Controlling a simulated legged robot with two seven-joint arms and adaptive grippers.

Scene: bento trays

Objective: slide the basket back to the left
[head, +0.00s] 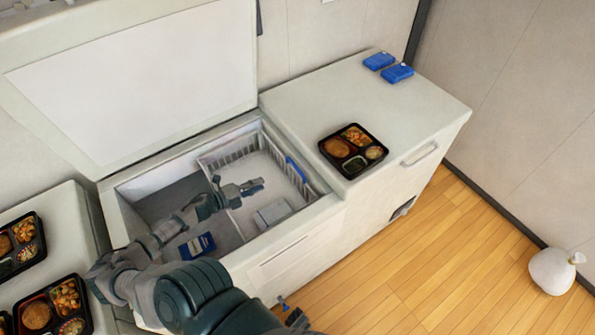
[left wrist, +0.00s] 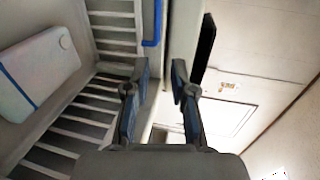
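The white wire basket (head: 240,149) sits at the right end of the open chest freezer, with a blue handle (head: 296,170) on its right side. My left gripper (head: 246,190) is above the basket, left of the handle in the head view. In the left wrist view its two fingers (left wrist: 160,90) are apart with nothing held, and the basket's slatted wall (left wrist: 112,40) and blue handle (left wrist: 152,22) show beyond them. Small dark parts at the bottom of the head view may be my right gripper (head: 297,318); its fingers are unclear.
A white box (head: 272,213) lies in the basket. A blue pack (head: 197,246) lies on the freezer floor at left. The raised lid (head: 140,80) stands behind. A bento tray (head: 353,150) and two blue packs (head: 388,67) rest on the right top. More trays (head: 55,310) stand left.

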